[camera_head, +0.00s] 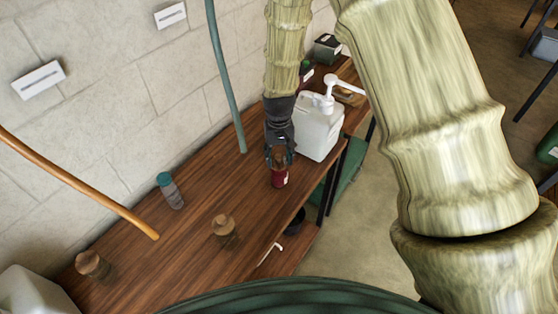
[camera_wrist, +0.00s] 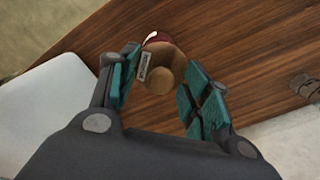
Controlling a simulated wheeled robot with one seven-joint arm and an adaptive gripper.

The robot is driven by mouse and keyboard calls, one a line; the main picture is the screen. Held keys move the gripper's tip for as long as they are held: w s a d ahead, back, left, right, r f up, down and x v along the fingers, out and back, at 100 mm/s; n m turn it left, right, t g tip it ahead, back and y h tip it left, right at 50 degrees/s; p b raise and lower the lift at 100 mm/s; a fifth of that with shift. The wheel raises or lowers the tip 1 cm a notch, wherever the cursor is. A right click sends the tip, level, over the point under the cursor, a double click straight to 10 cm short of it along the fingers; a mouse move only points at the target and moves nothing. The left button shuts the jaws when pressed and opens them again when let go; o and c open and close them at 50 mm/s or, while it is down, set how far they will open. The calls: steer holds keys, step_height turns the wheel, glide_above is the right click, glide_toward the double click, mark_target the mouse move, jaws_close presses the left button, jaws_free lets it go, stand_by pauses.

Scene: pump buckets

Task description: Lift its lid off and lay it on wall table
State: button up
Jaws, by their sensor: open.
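A small dark red jar (camera_head: 280,179) stands on the wooden wall table (camera_head: 190,240). A sliver of its red body shows in the wrist view (camera_wrist: 157,37). Its round brown lid (camera_wrist: 165,72) is on top, with a small pale label on its side. My gripper (camera_head: 279,158) points down over the jar. In the wrist view its teal finger pads stand apart, one on each side of the lid. The right pad has a gap to the lid; I cannot tell whether the left one touches. In the head view the fingers mostly hide the lid.
A white pump canister (camera_head: 318,128) stands right behind my gripper. A teal-capped bottle (camera_head: 170,190) and brown wooden pieces (camera_head: 223,227) (camera_head: 92,264) stand on the table to the left. Bare tabletop lies between them. A green pole (camera_head: 226,80) and an orange pole (camera_head: 80,183) lean nearby.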

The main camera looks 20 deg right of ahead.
steer(key=c, duration=1)
steer(key=shift+r, duration=0.2)
